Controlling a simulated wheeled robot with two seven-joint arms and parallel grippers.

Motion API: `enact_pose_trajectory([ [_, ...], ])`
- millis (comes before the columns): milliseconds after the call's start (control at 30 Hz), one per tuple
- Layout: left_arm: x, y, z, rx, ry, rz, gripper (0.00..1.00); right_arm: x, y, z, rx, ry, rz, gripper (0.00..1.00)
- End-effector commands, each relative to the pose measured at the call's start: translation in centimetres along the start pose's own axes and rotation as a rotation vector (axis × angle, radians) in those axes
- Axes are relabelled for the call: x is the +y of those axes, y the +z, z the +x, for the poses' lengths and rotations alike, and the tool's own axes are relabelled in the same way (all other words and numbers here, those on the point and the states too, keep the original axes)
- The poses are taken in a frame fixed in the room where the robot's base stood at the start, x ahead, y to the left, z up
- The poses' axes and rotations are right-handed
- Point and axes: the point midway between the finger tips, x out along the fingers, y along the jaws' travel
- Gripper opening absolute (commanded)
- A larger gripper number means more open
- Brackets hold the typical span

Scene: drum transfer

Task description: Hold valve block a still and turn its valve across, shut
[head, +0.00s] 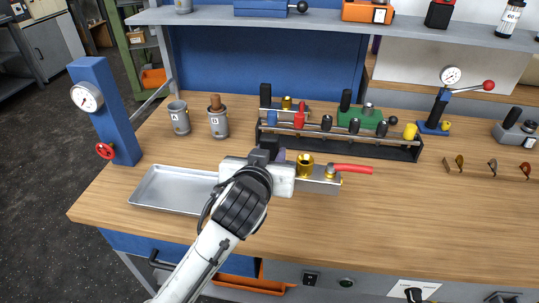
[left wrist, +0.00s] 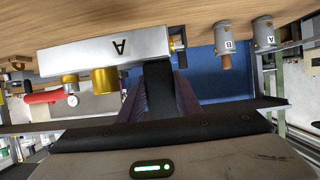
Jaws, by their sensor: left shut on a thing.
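Valve block a (head: 318,185) is a grey metal block on the bench with brass fittings on top and a red valve lever (head: 352,169). The lever points right, roughly along the block's length and past its right end. In the left wrist view the block (left wrist: 145,48) shows the letter A, with the red lever (left wrist: 42,97) beyond the brass fittings. My left gripper (head: 276,157) is shut on the block's left end; its fingers (left wrist: 163,78) hide part of that end. My right gripper is in neither view.
A metal tray (head: 175,205) lies left of my left arm. Grey cups A (head: 179,118) and B (head: 218,124) stand behind it, beside a blue gauge post (head: 112,115). A black rack (head: 390,151) of tools stands behind the block.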

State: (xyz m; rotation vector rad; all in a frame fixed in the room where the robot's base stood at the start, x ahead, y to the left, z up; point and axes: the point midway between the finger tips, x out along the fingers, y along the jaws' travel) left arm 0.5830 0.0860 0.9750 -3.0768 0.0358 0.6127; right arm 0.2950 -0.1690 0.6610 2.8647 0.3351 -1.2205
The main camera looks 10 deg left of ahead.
Motion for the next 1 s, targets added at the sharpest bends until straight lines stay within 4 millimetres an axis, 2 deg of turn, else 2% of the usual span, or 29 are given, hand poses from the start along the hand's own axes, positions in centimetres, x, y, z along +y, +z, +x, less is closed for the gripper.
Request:
enact_pose_trajectory([
  [67,0.1,-0.1,0.0,0.009,0.002,-0.004,0.0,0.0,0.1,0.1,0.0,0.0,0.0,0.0],
  [1000,0.1,4.5,1.9,0.009,0.002,-0.005,0.0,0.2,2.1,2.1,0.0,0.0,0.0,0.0],
])
